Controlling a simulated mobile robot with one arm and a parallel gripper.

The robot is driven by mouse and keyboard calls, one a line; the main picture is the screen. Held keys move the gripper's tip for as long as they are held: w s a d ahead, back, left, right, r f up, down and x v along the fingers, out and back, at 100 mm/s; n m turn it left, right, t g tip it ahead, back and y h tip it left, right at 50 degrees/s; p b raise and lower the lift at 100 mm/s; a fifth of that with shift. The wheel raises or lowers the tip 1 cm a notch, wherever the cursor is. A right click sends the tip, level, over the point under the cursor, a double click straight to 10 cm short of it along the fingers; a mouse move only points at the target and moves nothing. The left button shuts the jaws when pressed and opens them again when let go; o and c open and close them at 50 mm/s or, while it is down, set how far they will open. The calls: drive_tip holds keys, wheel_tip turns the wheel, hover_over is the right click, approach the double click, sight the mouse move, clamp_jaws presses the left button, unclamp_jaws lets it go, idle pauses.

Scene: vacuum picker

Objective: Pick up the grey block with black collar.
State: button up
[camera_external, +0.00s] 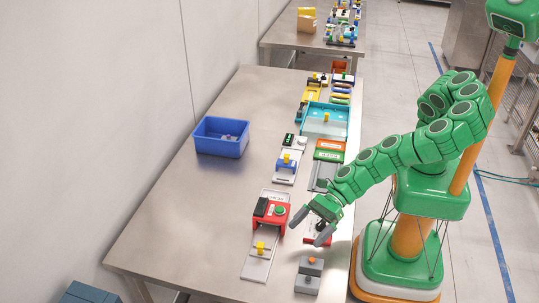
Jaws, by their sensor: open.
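A grey block (306,284) stands near the front right edge of the metal table. A small orange-brown piece shows on its top. I cannot make out a clear black collar on it at this size. My gripper (308,230) is open, with its two grey fingers spread and pointing down to the left. It is above the table, behind the grey block in the picture and apart from it. A low red item with a dark part (318,240) lies under my gripper and is partly hidden by the fingers. Nothing shows between the fingers.
A red and grey fixture with a yellow knob (262,246) stands left of my gripper. A blue bin (221,137) holds small items. Several coloured fixtures and a teal tray (325,107) line the right side farther back. The table's left half is mostly clear.

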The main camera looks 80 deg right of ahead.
sight(309, 278)
drive_tip(key=s+a+f+n, duration=0.1)
drive_tip(key=s, duration=0.1)
drive_tip(key=s+a+n+g, duration=0.1)
drive_tip(key=s+a, duration=0.1)
drive_tip(key=s+a+f+n+g+y, duration=0.1)
drive_tip(key=s+n, duration=0.1)
drive_tip(key=shift+a+f, duration=0.3)
drive_tip(key=shift+x, duration=3.65)
drive_tip(key=shift+r, duration=0.1)
drive_tip(key=c, duration=1)
